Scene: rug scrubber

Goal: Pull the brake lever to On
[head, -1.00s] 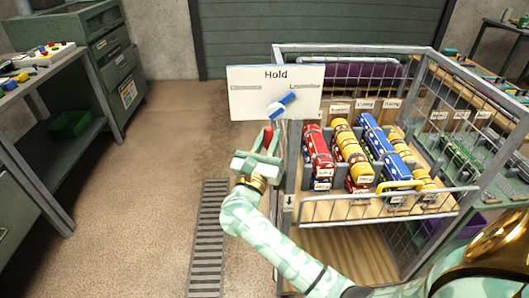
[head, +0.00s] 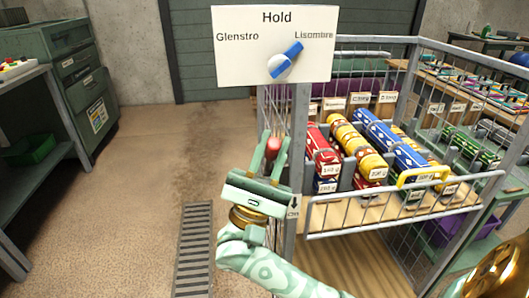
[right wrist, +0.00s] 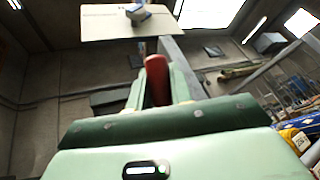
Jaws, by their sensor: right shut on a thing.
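The brake lever's red handle (head: 273,150) is at the left front post of the wire cart. My right gripper (head: 272,144) is shut on it, with one pale green finger on each side. In the right wrist view the red handle (right wrist: 157,80) stands between the fingers. A small label with a down arrow, apparently reading "On" (head: 293,208), is on the post to the right of the gripper's base. The lever's pivot is hidden. My left gripper is not in view.
A white "Hold" sign (head: 240,62) with a blue pointer (head: 286,60), aimed toward "Lisombre", stands above the lever. The wire cart (head: 400,212) holds rows of red, yellow and blue items. A green cabinet (head: 75,75) is at left. The floor left of the cart is clear.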

